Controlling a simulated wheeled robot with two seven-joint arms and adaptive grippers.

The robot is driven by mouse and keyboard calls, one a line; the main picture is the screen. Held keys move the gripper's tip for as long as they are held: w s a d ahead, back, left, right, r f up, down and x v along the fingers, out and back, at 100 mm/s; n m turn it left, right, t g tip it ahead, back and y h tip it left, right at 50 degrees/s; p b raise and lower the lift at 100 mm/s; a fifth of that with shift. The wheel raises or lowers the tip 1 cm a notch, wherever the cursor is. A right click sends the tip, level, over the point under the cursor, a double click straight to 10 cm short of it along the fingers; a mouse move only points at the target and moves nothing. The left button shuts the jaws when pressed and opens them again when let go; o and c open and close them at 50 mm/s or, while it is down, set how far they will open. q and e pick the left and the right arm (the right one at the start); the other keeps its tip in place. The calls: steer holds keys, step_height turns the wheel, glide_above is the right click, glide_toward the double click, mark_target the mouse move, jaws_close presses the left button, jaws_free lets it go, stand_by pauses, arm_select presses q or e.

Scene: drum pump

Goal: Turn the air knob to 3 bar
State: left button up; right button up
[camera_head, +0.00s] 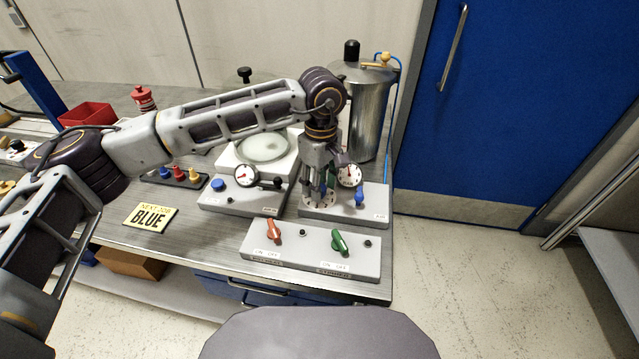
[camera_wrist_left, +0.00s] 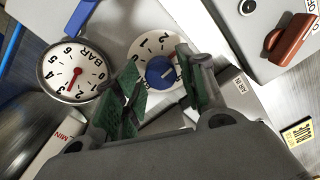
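The air knob (camera_wrist_left: 160,71) is a round blue knob with a pale mark, in the middle of a white numbered dial (camera_wrist_left: 140,46). In the head view the dial plate (camera_head: 312,203) shows on the grey air box (camera_head: 345,211), and my gripper hides most of the knob. My left gripper (camera_wrist_left: 165,92) points down at the knob. Its green-padded fingers stand apart, one on each side of the knob in the wrist view; contact cannot be told. The bar gauge (camera_wrist_left: 68,72) beside it has a red needle; it also shows in the head view (camera_head: 349,175). My right gripper is not in view.
A blue lever (camera_head: 360,197) stands right of the dial. In front is a switch box with a red handle (camera_head: 273,230) and a green handle (camera_head: 340,241). A metal tank (camera_head: 369,110) stands behind. A yellow "NEXT JOB BLUE" card (camera_head: 150,217) lies left.

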arm_select(q)
steer(key=shift+o, duration=0.4)
step_height(320, 180, up, 12)
stand_by(0.7)
steer(key=shift+w+d, duration=0.1)
step_height(320, 180, up, 22)
steer(key=p, duration=2.1)
steer(key=shift+f+p, duration=0.25)
steer(key=shift+p, duration=0.05)
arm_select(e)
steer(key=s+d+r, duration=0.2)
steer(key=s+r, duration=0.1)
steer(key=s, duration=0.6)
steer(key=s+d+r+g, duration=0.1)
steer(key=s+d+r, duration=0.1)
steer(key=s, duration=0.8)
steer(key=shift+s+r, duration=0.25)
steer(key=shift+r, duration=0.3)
